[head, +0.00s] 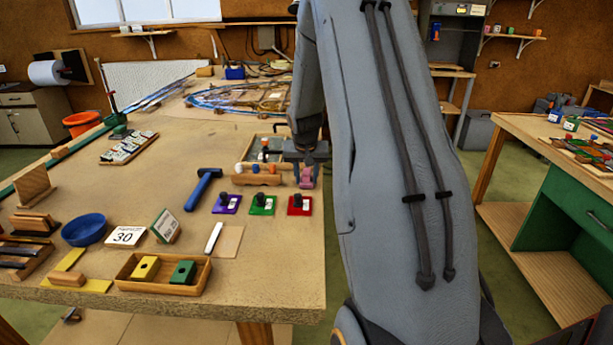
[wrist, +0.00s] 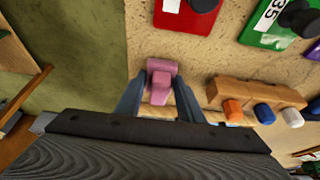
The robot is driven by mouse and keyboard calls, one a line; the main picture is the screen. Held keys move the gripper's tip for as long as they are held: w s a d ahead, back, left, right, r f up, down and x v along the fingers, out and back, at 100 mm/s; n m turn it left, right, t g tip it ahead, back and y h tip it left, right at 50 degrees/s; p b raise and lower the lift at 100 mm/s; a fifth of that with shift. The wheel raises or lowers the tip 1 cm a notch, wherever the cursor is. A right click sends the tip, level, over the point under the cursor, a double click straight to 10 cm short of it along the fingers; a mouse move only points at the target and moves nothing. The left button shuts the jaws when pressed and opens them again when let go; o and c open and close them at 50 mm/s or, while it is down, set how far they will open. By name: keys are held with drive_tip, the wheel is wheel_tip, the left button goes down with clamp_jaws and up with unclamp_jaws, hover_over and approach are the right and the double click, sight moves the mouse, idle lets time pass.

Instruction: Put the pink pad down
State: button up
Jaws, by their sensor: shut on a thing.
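The pink pad (head: 306,178) is a small pink block in the head view, near the right edge of the workbench (head: 255,255). My gripper (head: 306,163) points down and is shut on it. In the wrist view the pink pad (wrist: 160,80) sits between the two blue-grey fingertips (wrist: 158,88). I cannot tell whether the pad touches the bench top.
A red plate (head: 299,211), a green plate (head: 263,212) and a purple plate (head: 227,210), each with a black knob, lie in front of the rack. A blue hammer (head: 203,187) lies to their left. The bench edge is close on the right.

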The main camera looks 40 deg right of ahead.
drive_tip(key=shift+f, duration=0.1)
drive_tip(key=shift+f, duration=0.1)
drive_tip(key=o, duration=1)
